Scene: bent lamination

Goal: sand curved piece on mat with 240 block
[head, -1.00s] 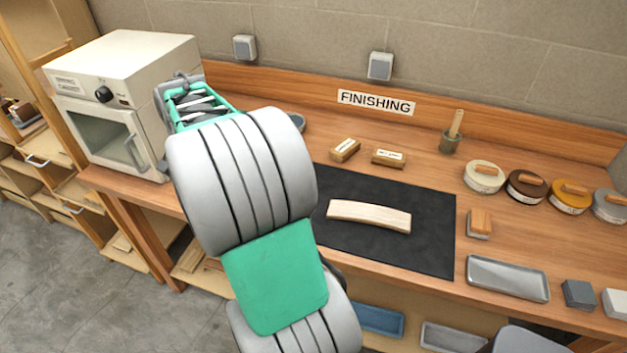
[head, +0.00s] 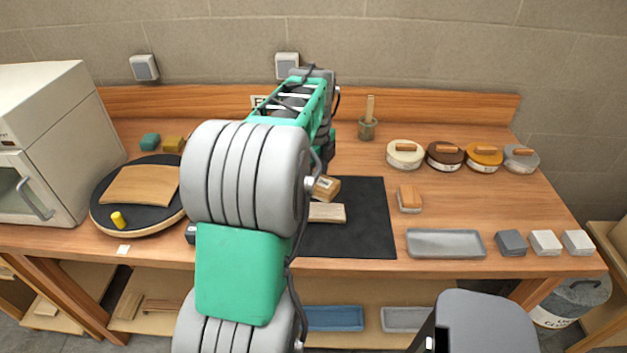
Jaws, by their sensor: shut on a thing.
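The pale curved wood piece (head: 328,213) lies on the black mat (head: 362,220). Only its right end shows, and my arm hides the rest. A small wooden sanding block with a white label (head: 327,188) is over the mat at the far edge of the piece. The label is too small to read, and I cannot tell whether the block touches the piece. My gripper (head: 323,170) is mostly hidden behind my arm. It is shut on this block from above. The other labelled block is out of sight.
A turntable with a curved wooden board (head: 140,186) stands left, beside a white oven (head: 50,140). Right of the mat are a wood-topped block (head: 409,198), a grey tray (head: 446,243) and several round tins. A brush pot (head: 367,128) stands behind.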

